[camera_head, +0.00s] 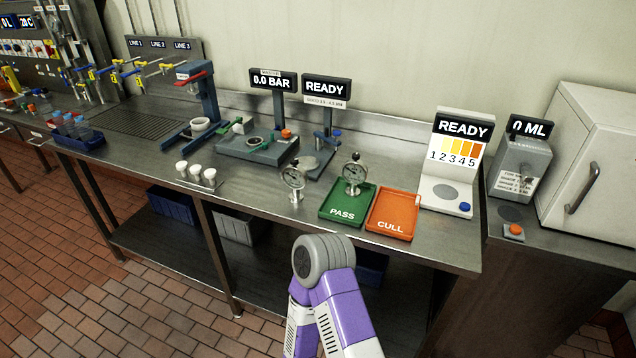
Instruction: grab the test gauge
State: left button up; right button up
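Two round dial gauges on metal stems stand upright on the steel bench in the head view. One gauge (293,180) stands on bare bench just left of the green tray. The other gauge (354,174) stands at the back of the green PASS tray (343,213). I cannot tell from labels which is the test gauge. A purple and grey section of my arm shows at the bottom middle, below the bench's front edge. Neither of my grippers is in view, and nothing touches the gauges.
An orange CULL tray (391,226) sits right of the green tray. Behind are a blue-grey fixture (257,150) and a READY display (326,90). Small white cups (196,173) stand to the left. A colour-scale station (447,190) stands right. The bench front before the gauges is clear.

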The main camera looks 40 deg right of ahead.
aim_at(296, 178)
jog(key=z, duration=1.8)
